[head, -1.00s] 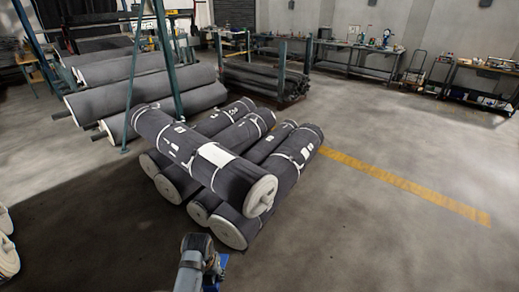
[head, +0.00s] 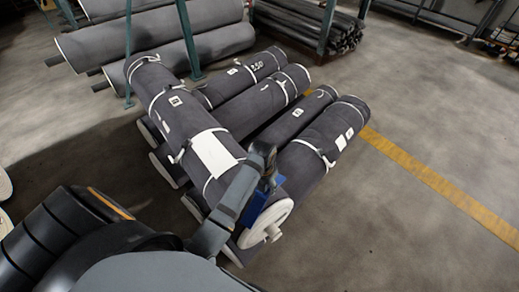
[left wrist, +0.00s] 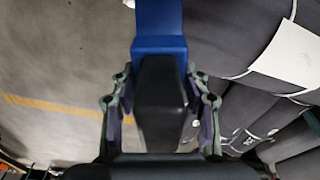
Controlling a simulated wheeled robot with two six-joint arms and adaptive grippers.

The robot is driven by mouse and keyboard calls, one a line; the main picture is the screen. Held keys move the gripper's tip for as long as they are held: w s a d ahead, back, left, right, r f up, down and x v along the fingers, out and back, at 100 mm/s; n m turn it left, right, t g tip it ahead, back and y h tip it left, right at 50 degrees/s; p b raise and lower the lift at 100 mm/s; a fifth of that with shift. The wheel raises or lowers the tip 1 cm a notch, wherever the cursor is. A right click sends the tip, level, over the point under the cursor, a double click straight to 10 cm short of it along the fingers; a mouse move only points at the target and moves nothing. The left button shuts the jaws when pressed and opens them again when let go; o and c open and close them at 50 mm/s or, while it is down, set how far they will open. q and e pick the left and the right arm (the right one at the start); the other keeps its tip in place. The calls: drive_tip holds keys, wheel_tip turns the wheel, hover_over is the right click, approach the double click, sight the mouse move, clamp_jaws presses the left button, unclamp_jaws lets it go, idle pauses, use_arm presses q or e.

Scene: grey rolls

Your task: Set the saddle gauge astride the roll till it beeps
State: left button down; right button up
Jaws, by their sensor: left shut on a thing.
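The saddle gauge, a blue part (head: 255,208) with a black block (left wrist: 160,95), is in my left gripper (head: 264,165). In the left wrist view my left gripper (left wrist: 160,105) has its fingers closed on both sides of the black block, and the blue part (left wrist: 160,22) extends beyond it. The top grey roll (head: 165,110) lies across the other rolls, with a white label and a pale end disc. In the head view the gauge overlaps this roll's near end. In the left wrist view a roll (left wrist: 225,45) is right of the gauge; contact cannot be told.
Several grey rolls (head: 250,105) lie side by side under the top roll. More rolls (head: 175,55) are stacked behind, by a green post (head: 187,40). Open floor with a yellow line (head: 430,180) lies to the right.

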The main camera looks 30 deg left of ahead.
use_arm(q)
drive_tip(key=w+a+m+b, duration=0.3)
drive_tip(key=w+a+b, duration=0.2)
drive_tip(key=a, duration=0.6)
drive_tip(key=shift+r+m+b, duration=0.3)
drive_tip(key=shift+r+b, duration=0.15)
drive_tip(key=shift+b, duration=0.55)
use_arm(e)
wheel_tip(320, 180, down, 9)
drive_tip(key=shift+s, duration=0.15)
use_arm(q)
drive_tip(key=shift+s+f+b, duration=0.1)
drive_tip(key=shift+f+b, duration=0.9)
drive_tip(key=shift+f, duration=4.9)
use_arm(e)
drive_tip(key=shift+s+d+f, duration=0.1)
drive_tip(key=shift+f, duration=0.95)
use_arm(q)
drive_tip(key=shift+f, duration=0.55)
use_arm(e)
drive_tip(key=shift+f, duration=0.15)
use_arm(q)
drive_tip(key=c, duration=0.6)
unclamp_jaws()
